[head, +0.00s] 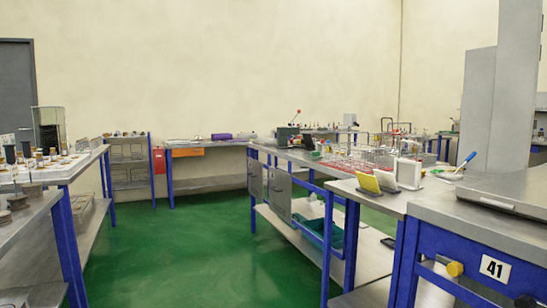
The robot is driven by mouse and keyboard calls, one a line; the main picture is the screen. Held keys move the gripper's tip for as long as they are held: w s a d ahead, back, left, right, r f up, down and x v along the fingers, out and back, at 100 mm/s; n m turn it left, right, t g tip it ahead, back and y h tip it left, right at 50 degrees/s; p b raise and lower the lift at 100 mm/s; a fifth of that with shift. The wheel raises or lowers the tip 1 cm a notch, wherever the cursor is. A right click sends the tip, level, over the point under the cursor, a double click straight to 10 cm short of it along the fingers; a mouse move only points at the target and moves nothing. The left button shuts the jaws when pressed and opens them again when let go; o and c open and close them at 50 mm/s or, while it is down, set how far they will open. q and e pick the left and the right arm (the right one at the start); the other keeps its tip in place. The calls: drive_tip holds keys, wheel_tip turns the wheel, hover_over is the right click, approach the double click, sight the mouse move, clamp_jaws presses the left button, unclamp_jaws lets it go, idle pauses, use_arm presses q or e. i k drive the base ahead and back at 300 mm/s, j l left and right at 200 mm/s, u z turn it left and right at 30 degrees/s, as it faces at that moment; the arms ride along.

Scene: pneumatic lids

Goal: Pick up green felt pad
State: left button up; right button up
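I cannot clearly pick out a green felt pad. A teal-green item (322,232) lies on the lower shelf of the middle bench, partly hidden behind the bench's blue frame; I cannot tell whether it is the pad. Small green patches also show on the bench top near the racks, too small to identify. Neither of my grippers is in view.
The middle bench (345,172) holds wire racks, a yellow item (369,184) and a blue-handled tool (466,160). A bench with small parts (62,172) stands left. The green floor (185,245) between is clear.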

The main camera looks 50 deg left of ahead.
sight(316, 154)
drive_tip(key=u, duration=1.4)
